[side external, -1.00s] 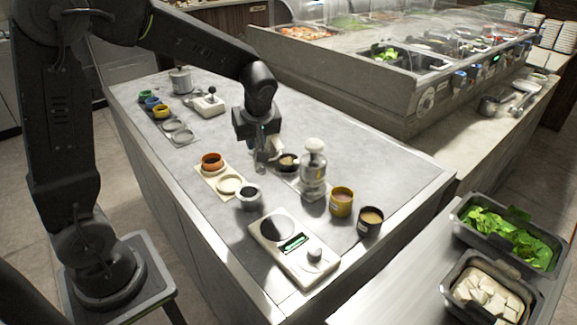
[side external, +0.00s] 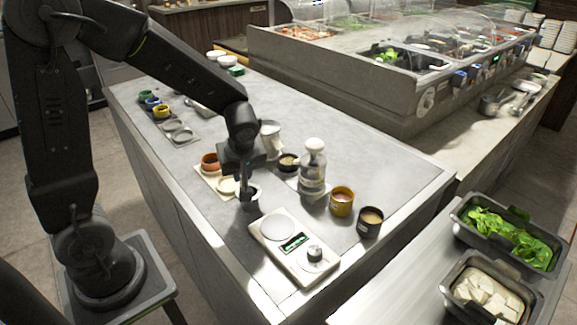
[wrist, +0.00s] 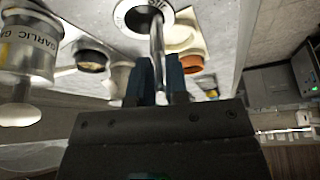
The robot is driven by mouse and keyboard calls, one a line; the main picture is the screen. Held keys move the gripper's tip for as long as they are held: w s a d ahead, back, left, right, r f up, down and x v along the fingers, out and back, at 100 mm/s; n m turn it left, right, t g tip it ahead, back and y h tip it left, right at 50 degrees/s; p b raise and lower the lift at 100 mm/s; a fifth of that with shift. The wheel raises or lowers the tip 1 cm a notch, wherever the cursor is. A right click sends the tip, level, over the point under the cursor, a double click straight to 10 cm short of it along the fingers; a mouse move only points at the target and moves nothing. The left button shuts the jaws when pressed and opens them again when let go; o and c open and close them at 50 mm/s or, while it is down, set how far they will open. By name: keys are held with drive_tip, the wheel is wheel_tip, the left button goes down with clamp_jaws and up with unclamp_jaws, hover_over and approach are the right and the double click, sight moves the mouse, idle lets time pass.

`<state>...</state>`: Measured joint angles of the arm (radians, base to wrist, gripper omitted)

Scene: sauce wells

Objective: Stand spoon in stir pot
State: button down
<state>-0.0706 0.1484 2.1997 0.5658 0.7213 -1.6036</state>
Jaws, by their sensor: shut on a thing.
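My gripper (side external: 247,178) is shut on the metal spoon, whose shaft (wrist: 157,42) shows between the fingers in the wrist view, where my gripper (wrist: 160,72) points up the picture. The spoon looks roughly upright there, at the pot's mouth. I cannot tell how deep its tip sits.
A scale (side external: 291,258) stands just in front of the pot. A tray with an orange bowl (side external: 210,161) is behind left. A labelled shaker (side external: 313,165), a light cup (side external: 270,135), a dark bowl (side external: 289,160) and a yellow cup (side external: 342,200) stand to the right.

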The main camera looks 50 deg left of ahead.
drive_tip(key=shift+f, duration=0.3)
drive_tip(key=shift+f, duration=0.2)
idle(0.5)
drive_tip(key=shift+c, duration=2.1)
unclamp_jaws()
drive_tip(key=shift+r, duration=0.1)
drive_tip(key=shift+r, duration=4.45)
